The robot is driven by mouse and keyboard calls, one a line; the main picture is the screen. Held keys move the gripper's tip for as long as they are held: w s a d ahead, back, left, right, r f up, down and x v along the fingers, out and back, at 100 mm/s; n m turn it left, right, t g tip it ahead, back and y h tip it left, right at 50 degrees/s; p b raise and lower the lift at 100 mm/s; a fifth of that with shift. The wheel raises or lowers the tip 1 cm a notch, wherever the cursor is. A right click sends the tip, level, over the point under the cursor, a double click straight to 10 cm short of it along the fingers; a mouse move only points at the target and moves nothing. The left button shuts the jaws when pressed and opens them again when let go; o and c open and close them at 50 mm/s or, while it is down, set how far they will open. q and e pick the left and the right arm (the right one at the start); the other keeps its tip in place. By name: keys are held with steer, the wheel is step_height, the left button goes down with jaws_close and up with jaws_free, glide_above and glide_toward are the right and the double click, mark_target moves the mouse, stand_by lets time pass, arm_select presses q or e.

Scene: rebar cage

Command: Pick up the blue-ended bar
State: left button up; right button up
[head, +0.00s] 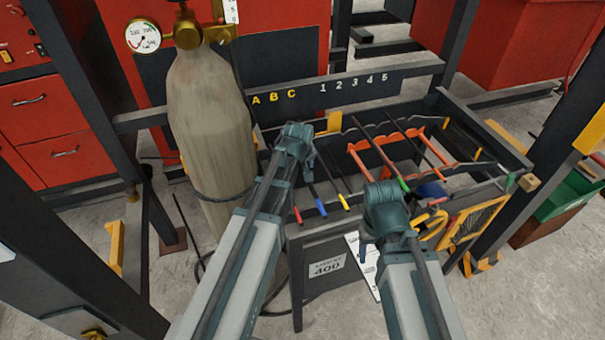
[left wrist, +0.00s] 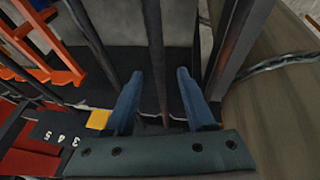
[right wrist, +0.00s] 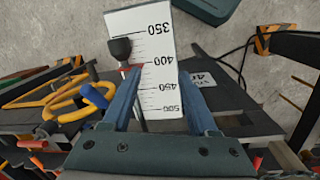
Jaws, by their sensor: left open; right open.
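The blue-ended bar (head: 321,208) lies at the front left of the workbench, its blue tip pointing toward me, between a red-ended bar (head: 297,214) and a yellow-ended bar (head: 345,202). My left gripper (head: 308,160) is over the far part of these bars; its fingers are mostly hidden in the head view. In the left wrist view my left gripper (left wrist: 162,95) is open, with a dark bar (left wrist: 155,50) seen between its fingers; its end colour is not visible. My right gripper (head: 365,248) is open at the bench's front edge, pointing down, with nothing seen held.
A gas cylinder (head: 212,120) stands close left of the bench. An orange rack (head: 372,150) and a green-ended bar (head: 404,185) lie right of the bars. A white scale (right wrist: 155,65) and yellow-handled tool (head: 430,226) are near the right gripper. Dark posts frame the bench.

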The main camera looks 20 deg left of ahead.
arm_select(q)
steer(key=shift+c, duration=0.3)
jaws_close()
stand_by(1.1)
